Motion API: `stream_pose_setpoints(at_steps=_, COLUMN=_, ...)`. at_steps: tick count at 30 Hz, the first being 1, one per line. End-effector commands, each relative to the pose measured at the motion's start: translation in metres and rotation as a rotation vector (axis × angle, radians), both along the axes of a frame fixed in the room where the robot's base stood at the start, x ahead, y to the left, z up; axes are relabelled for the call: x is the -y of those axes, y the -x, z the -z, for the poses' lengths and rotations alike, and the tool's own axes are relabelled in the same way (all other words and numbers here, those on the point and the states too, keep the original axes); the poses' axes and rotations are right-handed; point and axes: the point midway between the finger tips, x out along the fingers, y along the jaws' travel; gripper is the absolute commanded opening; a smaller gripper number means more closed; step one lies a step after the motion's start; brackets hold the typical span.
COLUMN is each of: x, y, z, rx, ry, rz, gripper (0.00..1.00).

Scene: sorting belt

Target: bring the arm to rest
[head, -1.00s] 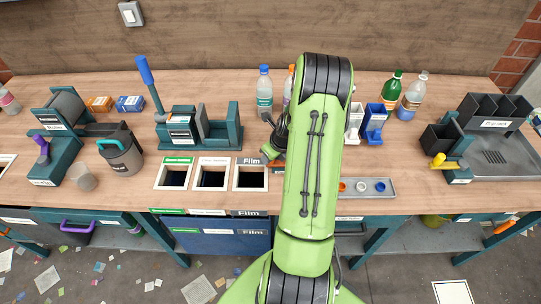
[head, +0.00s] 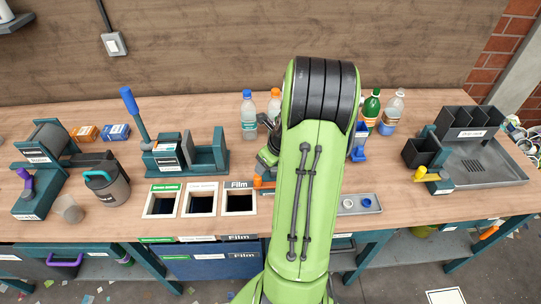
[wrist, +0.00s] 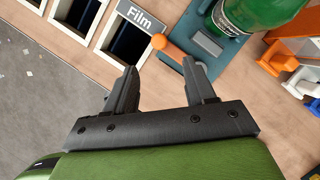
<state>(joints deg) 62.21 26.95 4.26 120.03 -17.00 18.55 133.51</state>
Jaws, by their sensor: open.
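My green arm (head: 308,200) rises through the middle of the head view, bent at a black-ringed joint above the bench. My gripper (wrist: 160,85) shows in the wrist view with its two dark fingers spread apart and nothing between them. In the head view my arm hides most of the gripper, and only a dark part of the wrist shows at its left side. The wrist view looks down past the fingers at the bench top and the "Film" slot (wrist: 126,42).
A green bottle (wrist: 250,12) lies by a teal fixture with an orange knob (wrist: 178,47) beyond the fingers. Upright bottles (head: 248,118) stand behind my arm. A lever press (head: 180,150) is left, and a black-bin tray (head: 490,165) is right.

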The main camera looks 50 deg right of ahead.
Motion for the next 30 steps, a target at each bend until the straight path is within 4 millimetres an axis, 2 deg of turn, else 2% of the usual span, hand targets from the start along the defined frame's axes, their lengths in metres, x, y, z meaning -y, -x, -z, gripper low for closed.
stream_pose_setpoints(at_steps=1, x=0.000, y=0.004, z=-0.013, rx=0.002, ry=0.004, rz=0.002, gripper=0.55)
stream_pose_setpoints(at_steps=3, x=0.000, y=0.009, z=-0.023, rx=0.002, ry=0.002, rz=0.001, gripper=0.55)
stream_pose_setpoints(at_steps=6, x=-0.001, y=0.013, z=-0.031, rx=0.000, ry=0.001, rz=0.000, gripper=0.55)
stream_pose_setpoints(at_steps=25, x=-0.003, y=0.012, z=-0.033, rx=0.000, ry=0.006, rz=-0.014, gripper=0.55)
stream_pose_setpoints(at_steps=26, x=-0.006, y=0.010, z=-0.036, rx=-0.003, ry=0.019, rz=-0.043, gripper=0.55)
stream_pose_setpoints(at_steps=28, x=-0.025, y=0.002, z=-0.051, rx=-0.014, ry=0.083, rz=-0.198, gripper=0.55)
stream_pose_setpoints(at_steps=29, x=-0.038, y=-0.002, z=-0.061, rx=-0.022, ry=0.130, rz=-0.304, gripper=0.55)
stream_pose_setpoints(at_steps=30, x=-0.059, y=-0.007, z=-0.077, rx=-0.035, ry=0.204, rz=-0.474, gripper=0.55)
